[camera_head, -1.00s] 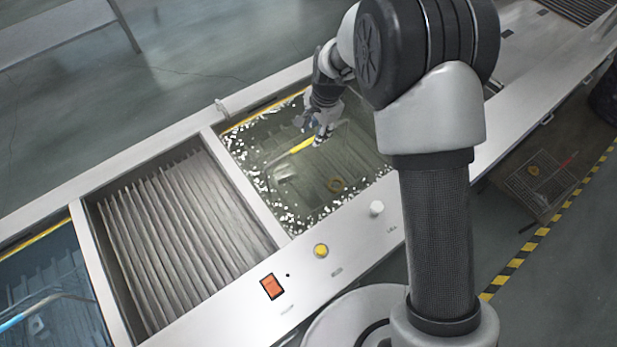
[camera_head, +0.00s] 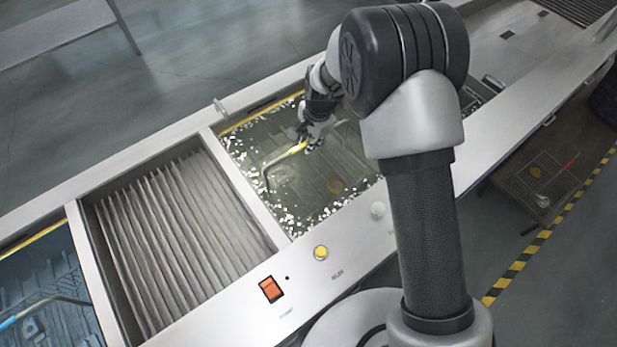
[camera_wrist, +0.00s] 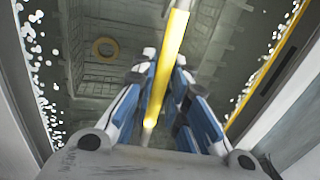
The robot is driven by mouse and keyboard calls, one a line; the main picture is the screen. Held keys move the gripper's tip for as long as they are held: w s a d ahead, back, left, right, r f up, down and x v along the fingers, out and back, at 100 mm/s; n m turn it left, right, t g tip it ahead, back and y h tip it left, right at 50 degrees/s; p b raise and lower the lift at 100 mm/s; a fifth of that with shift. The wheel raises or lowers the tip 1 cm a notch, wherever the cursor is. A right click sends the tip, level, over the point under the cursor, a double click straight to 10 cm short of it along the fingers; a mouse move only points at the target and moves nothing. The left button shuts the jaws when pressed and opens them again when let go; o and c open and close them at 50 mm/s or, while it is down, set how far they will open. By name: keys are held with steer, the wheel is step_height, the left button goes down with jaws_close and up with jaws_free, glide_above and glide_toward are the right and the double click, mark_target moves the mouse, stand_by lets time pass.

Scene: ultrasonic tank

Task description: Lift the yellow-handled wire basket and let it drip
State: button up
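The yellow handle (camera_head: 299,147) of the wire basket shows over the liquid-filled tank (camera_head: 283,232), with a dark bent wire running down from its left end. My gripper (camera_head: 314,140) is at the right part of this handle. In the wrist view the yellow handle (camera_wrist: 174,45) passes between the blue-and-white fingers of my gripper (camera_wrist: 167,75), which look closed on it from both sides. The basket body is dim below the liquid surface, and I cannot tell how far it is raised. A brownish ring (camera_wrist: 105,48) lies low in the tank.
White flecks float along the tank edges. A ribbed bay (camera_head: 180,235) lies to the left, then another tank with a blue handle (camera_head: 12,321). The front panel has a yellow button (camera_head: 321,253), an orange switch (camera_head: 271,289) and a white knob (camera_head: 377,209).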

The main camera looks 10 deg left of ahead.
jaws_close()
steer(key=shift+w+r, duration=0.1)
steer(key=shift+r, duration=0.1)
steer(key=shift+r, duration=0.25)
step_height(320, 180, up, 21)
steer(key=p, duration=0.6)
stand_by(5.7)
